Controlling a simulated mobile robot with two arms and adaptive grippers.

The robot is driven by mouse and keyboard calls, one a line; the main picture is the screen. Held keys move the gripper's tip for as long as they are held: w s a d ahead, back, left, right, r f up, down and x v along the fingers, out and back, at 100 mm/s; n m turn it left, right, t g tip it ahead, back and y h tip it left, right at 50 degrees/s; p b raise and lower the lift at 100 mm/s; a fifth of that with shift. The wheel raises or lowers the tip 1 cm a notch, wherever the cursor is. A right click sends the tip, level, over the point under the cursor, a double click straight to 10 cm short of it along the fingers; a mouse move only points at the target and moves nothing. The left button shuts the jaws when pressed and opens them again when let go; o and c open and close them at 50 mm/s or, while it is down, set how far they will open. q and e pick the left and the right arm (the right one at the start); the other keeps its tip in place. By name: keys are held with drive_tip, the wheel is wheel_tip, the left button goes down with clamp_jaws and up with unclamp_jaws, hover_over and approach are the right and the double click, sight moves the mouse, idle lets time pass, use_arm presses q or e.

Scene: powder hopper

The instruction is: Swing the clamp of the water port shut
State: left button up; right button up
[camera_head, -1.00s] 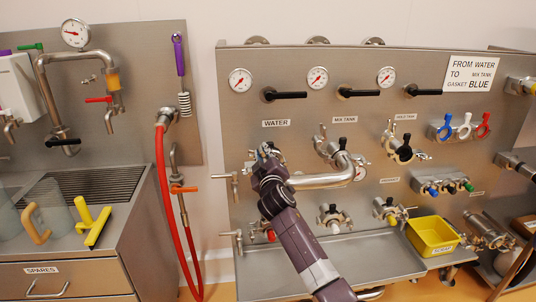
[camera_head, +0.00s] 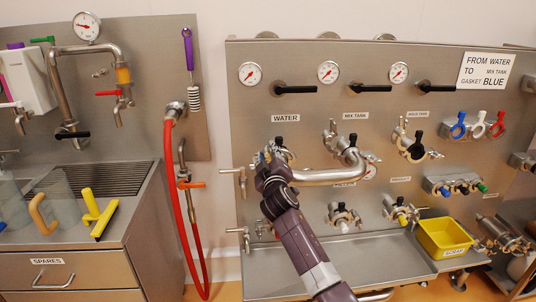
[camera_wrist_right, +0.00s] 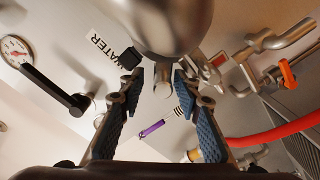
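The water port, under the WATER label (camera_head: 285,118), has a metal clamp with a black knob (camera_head: 281,143), partly hidden behind my right gripper (camera_head: 272,165). A bent steel pipe (camera_head: 325,177) runs from the mix tank port to the water port. In the right wrist view, the two blue-padded fingers (camera_wrist_right: 160,92) stand apart. Their tips are just below the rounded steel pipe end (camera_wrist_right: 165,20), beside metal clamp parts and a black knob (camera_wrist_right: 130,56). Whether the fingers touch the clamp, and how far it is open, I cannot tell. My left gripper is not in view.
Black valve handles (camera_head: 295,90) and gauges (camera_head: 328,71) line the panel above. The mix tank clamp (camera_head: 340,143) is right of the water port. A steel tap (camera_head: 234,180) and a red hose (camera_head: 172,200) are on the left. A yellow bin (camera_head: 442,238) stands lower right.

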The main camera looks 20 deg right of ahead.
drive_tip(key=shift+f, duration=0.15)
drive_tip(key=shift+s+a+p, duration=0.15)
drive_tip(key=shift+s+p, duration=0.15)
drive_tip(key=shift+p, duration=0.05)
drive_tip(key=p+v, duration=0.3)
drive_tip(key=v, duration=0.5)
drive_tip(key=shift+p, duration=0.3)
